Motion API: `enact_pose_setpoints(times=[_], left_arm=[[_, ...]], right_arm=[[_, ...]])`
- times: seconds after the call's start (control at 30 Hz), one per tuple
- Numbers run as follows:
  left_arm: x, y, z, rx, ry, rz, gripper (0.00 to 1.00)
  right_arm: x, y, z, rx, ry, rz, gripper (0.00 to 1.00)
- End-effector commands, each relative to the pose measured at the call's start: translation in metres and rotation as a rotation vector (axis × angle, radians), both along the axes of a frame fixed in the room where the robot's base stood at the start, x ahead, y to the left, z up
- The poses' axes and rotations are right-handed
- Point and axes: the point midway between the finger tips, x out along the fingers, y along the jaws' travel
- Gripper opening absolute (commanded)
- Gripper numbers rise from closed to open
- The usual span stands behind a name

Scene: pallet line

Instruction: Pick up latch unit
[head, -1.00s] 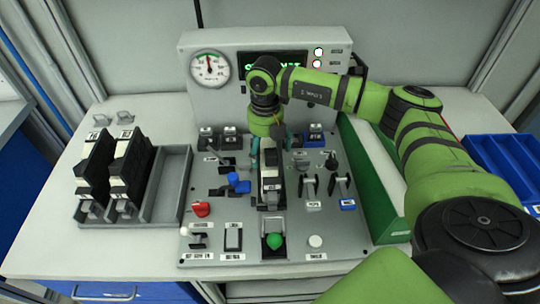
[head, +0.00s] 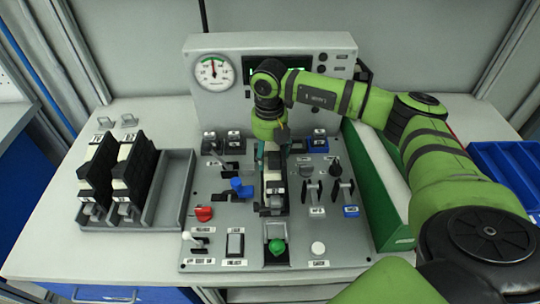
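A black-and-white unit (head: 273,188), which looks like the latch unit, sits in the middle of the grey control panel (head: 215,257). My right gripper (head: 272,152) points down at the far end of this unit, with its fingers at the unit's sides. The wrist and arm hide part of the fingers, so I cannot tell whether they grip it. Two similar black-and-white units (head: 94,178) (head: 132,172) stand side by side in the grey tray (head: 172,190) on the left. My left gripper is not in view.
The panel carries a blue lever (head: 241,188), a red knob (head: 204,214), a green knob (head: 277,246) and black levers (head: 341,188). A gauge (head: 214,71) stands behind. Blue bins (head: 505,165) are at right. The tray's right compartment is empty.

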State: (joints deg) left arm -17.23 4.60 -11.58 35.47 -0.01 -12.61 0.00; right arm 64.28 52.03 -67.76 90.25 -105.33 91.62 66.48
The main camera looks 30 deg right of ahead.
Motion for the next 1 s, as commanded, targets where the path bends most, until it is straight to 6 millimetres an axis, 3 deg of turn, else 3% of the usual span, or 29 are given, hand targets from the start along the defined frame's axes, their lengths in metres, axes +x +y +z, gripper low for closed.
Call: enact_pose_setpoints(times=[0.2,0.6,0.83,1.0], left_arm=[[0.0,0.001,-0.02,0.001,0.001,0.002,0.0],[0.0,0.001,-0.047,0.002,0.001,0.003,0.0],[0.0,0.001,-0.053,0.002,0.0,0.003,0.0],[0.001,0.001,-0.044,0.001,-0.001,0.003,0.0]], right_arm=[[0.0,-0.001,0.033,0.0,-0.009,0.0,0.11],[-0.082,-0.005,0.08,-0.002,-0.008,0.001,0.11],[-0.109,-0.006,0.098,-0.001,-0.007,0.001,0.11],[-0.115,-0.007,0.114,0.0,-0.006,0.0,0.11]])
